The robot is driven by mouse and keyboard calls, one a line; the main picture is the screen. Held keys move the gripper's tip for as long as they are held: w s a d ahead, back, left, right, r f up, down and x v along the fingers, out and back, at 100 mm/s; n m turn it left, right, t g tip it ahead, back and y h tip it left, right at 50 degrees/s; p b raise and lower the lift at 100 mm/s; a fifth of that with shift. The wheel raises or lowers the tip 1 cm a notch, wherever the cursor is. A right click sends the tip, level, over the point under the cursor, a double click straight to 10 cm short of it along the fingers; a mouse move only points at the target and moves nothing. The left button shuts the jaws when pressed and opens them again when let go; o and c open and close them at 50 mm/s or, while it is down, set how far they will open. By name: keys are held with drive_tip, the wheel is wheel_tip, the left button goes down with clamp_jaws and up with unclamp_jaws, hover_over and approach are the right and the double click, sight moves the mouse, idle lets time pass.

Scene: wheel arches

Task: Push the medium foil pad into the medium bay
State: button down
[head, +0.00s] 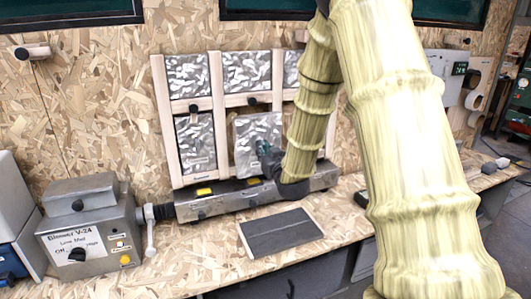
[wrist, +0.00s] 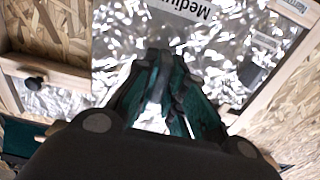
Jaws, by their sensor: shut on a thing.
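The medium foil pad (head: 247,131) is a silvery crinkled panel at the lower middle column of the wooden frame. In the wrist view the pad (wrist: 210,55) carries an upside-down "Medium" label. My gripper (head: 266,153) is at the pad's lower right, its dark green fingers shut on the pad. In the wrist view my gripper (wrist: 167,75) covers part of the foil. The pad stands nearly upright, slightly tilted, in front of the medium bay and hides most of it. I cannot tell how deep it sits.
Other foil pads fill neighbouring bays, including the lower left pad (head: 196,143). A black knob (head: 251,101) is above the medium pad. A grey metal bar (head: 225,202) runs below the frame. A dark board (head: 280,232) lies on the bench. A labelled blower box (head: 90,230) stands at left.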

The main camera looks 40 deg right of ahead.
drive_tip(key=x, duration=1)
drive_tip(key=shift+w, duration=0.35)
idle(0.6)
drive_tip(key=shift+w, duration=0.15)
idle(0.6)
drive_tip(key=c, duration=1.4)
unclamp_jaws()
drive_tip(key=v, duration=2)
drive_tip(key=shift+d+b, duration=0.2)
drive_tip(key=shift+b, duration=0.2)
drive_tip(key=shift+f, duration=0.1)
